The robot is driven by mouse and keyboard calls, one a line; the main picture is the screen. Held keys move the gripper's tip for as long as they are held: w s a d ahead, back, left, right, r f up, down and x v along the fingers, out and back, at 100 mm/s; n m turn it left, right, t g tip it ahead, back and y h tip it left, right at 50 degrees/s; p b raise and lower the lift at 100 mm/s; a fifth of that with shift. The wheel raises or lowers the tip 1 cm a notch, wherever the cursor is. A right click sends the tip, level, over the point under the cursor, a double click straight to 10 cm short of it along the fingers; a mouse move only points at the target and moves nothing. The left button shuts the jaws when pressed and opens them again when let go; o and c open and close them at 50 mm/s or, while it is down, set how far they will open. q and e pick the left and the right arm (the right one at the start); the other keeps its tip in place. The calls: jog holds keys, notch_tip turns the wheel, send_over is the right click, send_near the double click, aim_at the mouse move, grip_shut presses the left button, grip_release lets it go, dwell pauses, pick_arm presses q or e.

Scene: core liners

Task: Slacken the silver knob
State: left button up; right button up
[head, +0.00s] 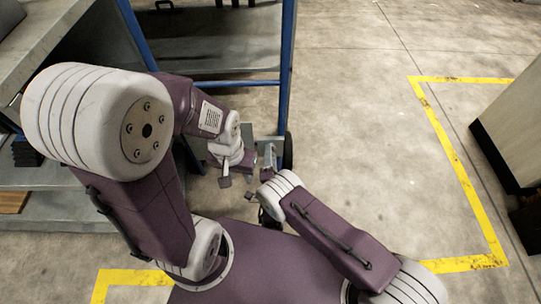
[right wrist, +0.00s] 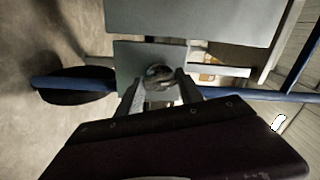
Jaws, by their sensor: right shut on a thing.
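The silver knob (right wrist: 160,74) is a round metal piece on a small grey plate (right wrist: 126,62) in the right wrist view. My right gripper (right wrist: 160,92) has one finger on each side of it and is shut on it; the fingers hide part of its near side. In the head view my right gripper (head: 267,158) is at the lower corner of a blue-framed cart, and the knob cannot be made out there. My left gripper (head: 237,176) hangs to the left of the right one, its fingers apart and empty.
The cart's blue post (head: 287,70) and dark wheel (head: 288,152) stand close to my right gripper. Grey shelving (head: 50,50) is on the left. A pale cabinet (head: 515,125) stands at the right. The concrete floor between, marked with yellow lines (head: 440,130), is clear.

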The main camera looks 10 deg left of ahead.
jog(key=shift+f, duration=0.1)
dwell(0.3)
jog(key=o, duration=1.4)
